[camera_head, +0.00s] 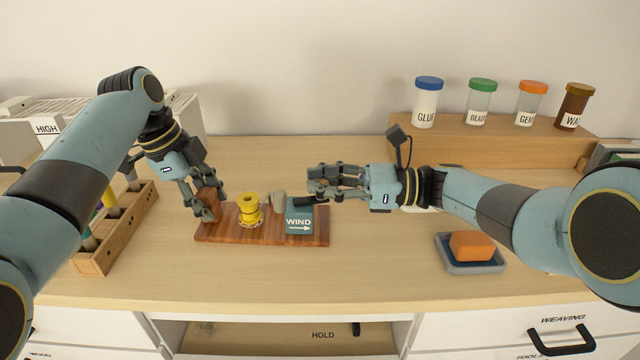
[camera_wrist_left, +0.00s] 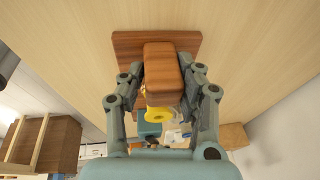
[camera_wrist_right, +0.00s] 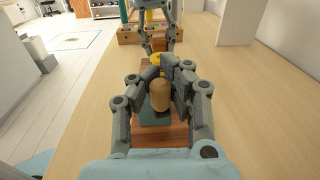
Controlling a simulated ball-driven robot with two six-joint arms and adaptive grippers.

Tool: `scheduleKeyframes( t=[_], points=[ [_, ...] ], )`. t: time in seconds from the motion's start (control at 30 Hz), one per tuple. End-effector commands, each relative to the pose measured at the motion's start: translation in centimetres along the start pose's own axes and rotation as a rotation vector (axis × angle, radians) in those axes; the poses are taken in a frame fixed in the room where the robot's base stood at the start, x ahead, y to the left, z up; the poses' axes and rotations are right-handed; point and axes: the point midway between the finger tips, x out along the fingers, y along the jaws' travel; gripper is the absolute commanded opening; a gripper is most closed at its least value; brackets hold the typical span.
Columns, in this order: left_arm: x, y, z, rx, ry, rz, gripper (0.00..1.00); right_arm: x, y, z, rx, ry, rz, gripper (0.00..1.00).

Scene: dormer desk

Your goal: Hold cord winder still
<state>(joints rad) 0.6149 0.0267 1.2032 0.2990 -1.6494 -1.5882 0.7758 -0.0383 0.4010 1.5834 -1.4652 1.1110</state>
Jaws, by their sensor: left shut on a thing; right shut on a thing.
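The cord winder is a reddish wooden board (camera_head: 262,236) with a brown block (camera_head: 208,200) at its left end, a yellow spool (camera_head: 250,210) and a teal WIND sign (camera_head: 299,219) with an arrow to the right. My left gripper (camera_head: 207,207) is shut on the block, which also shows between its fingers in the left wrist view (camera_wrist_left: 162,75). My right gripper (camera_head: 316,188) is above the board's right end. In the right wrist view it is shut on a light wooden knob (camera_wrist_right: 160,94). The fingers hide part of the crank.
A wooden rack (camera_head: 118,225) stands left of the board. An orange block (camera_head: 473,246) lies in a blue-grey tray (camera_head: 470,265) at front right. Several jars stand on a wooden riser (camera_head: 500,147) at the back right. Desk in front of the board is clear.

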Motion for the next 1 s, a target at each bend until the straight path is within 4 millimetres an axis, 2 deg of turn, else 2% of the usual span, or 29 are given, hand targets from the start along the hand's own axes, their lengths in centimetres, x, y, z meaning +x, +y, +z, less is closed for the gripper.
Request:
scheduleKeyframes(
  t=[0.07,0.97,1.0],
  points=[
    [0.17,0.15,0.43,-0.001,-0.008,0.003,0.0,-0.64,-0.09,-0.42,0.006,0.012,0.008,0.0],
    [-0.01,-0.01,0.59,-0.001,-0.013,-0.002,0.0,-0.7,-0.04,-0.12,0.004,0.006,0.022,0.0],
    [-0.02,-0.02,0.6,-0.001,-0.013,-0.002,0.0,-0.7,-0.04,-0.11,0.004,0.006,0.022,0.13]
  ],
)
